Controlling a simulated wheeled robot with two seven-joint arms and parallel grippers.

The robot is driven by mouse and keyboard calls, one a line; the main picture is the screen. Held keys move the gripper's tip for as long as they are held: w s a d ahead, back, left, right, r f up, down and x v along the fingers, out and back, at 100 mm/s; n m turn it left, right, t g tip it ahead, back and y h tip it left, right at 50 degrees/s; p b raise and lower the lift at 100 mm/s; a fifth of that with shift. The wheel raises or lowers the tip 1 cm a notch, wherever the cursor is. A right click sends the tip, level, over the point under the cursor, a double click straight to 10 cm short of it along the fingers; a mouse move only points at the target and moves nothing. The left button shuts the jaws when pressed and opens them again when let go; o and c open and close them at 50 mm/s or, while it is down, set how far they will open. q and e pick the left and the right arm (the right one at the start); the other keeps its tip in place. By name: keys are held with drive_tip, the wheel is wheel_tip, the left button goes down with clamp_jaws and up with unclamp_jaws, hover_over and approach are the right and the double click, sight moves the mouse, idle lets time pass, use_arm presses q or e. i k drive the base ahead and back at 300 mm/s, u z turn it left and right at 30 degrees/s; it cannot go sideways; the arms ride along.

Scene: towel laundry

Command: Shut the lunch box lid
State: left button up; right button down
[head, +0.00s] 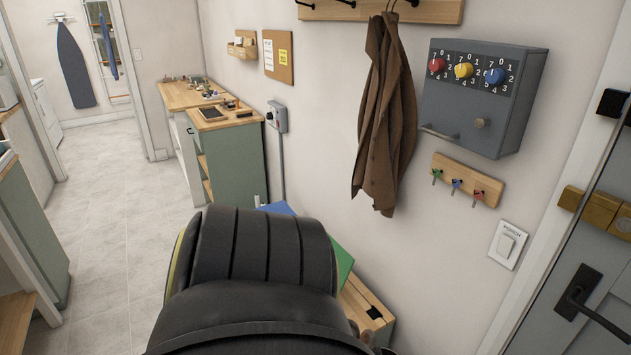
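I see no lunch box or lid in the head view. Neither of my grippers can be made out.
A wooden bench (372,302) with a green flat item (343,262) and a blue one (277,208) stands behind the dark shape. A brown coat (385,130), a grey dial box (478,100) and a key rack (467,180) hang on the wall. Tiled floor (115,240) is clear at left; a door (590,260) is at right.

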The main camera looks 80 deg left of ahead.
sight(346, 262)
drive_tip(key=u, duration=0.7)
drive_tip(key=i, duration=1.2)
drive_tip(key=u, duration=2.7)
